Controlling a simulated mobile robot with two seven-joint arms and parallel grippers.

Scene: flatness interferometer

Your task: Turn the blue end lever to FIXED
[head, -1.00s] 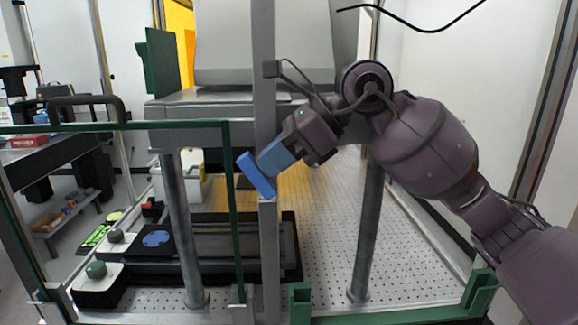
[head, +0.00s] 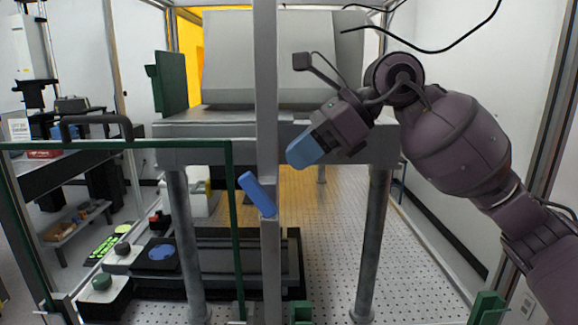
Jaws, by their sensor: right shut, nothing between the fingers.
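The blue end lever (head: 258,194) sits on the grey vertical post (head: 267,110) in the middle of the head view. It is tilted, its upper end leaning to the left and its lower end at the post. I cannot read any FIXED marking. My right gripper (head: 296,158) comes in from the right, with blue fingers pointing down and left. It is shut and empty, just right of the post and above the lever, apart from it. My left gripper is not in view.
A green-edged frame panel (head: 232,215) stands left of the post. Behind is a grey table-like stand (head: 330,150) on round legs over a perforated base plate (head: 340,255). Knob boxes (head: 102,283) sit low left. Free space lies right of the post.

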